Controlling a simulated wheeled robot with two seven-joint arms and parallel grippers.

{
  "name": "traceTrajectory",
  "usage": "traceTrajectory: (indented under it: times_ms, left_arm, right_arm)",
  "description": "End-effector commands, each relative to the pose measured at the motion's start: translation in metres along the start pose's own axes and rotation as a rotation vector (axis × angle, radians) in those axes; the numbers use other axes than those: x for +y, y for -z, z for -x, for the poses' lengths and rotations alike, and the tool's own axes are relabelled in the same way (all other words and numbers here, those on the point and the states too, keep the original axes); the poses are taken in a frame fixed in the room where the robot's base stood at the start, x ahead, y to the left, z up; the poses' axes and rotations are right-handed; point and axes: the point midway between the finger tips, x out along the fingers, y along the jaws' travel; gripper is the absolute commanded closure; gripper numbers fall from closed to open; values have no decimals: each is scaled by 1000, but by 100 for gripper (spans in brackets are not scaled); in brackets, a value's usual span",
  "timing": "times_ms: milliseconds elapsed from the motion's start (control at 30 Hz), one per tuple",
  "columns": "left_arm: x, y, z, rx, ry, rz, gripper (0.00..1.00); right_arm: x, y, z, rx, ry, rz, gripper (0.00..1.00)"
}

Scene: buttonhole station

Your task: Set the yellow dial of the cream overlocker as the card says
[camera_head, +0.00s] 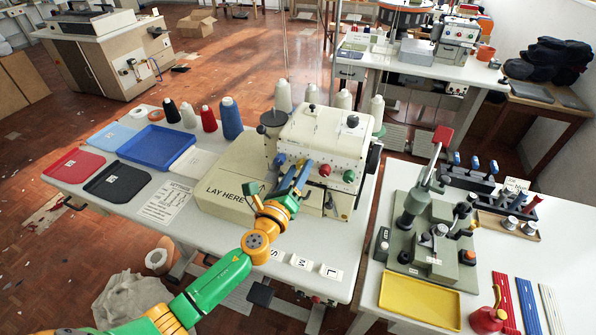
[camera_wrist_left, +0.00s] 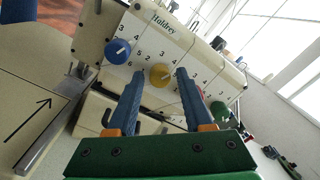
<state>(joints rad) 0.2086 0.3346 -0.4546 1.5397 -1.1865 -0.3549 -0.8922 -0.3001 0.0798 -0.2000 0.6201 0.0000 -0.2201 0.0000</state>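The cream overlocker (camera_head: 320,138) stands on the white table, with a row of coloured dials on its front. In the left wrist view the yellow dial (camera_wrist_left: 160,75) has numbers around it; its exact setting is too small to read. My left gripper (camera_head: 297,170) is at the dials. Its two blue fingers (camera_wrist_left: 160,74) are apart, one on each side of the yellow dial, with gaps visible. In the head view the gripper partly hides that dial. The settings card (camera_head: 165,203) lies on the table at left; its text is too small to read. My right gripper is out of view.
The blue dial (camera_wrist_left: 117,50) is left of the yellow one; the red dial (camera_head: 325,170) and green dial (camera_head: 349,176) are right of it. Thread cones, a blue tray (camera_head: 157,146) and a "LAY HERE" platform (camera_head: 222,188) are left of the machine.

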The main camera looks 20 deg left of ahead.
Motion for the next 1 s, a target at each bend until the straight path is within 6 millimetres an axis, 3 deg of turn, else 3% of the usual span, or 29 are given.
traceTrajectory:
  times_ms: [333, 667, 1000]
  left_arm:
    - [0, 1, 4, 1, -1, 1, 37]
    - [2, 2, 65, 2, -1, 0, 37]
    - [0, 0, 71, 1, 0, 0, 37]
  right_arm:
    - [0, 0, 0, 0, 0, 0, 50]
    - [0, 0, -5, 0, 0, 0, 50]
    - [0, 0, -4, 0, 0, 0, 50]
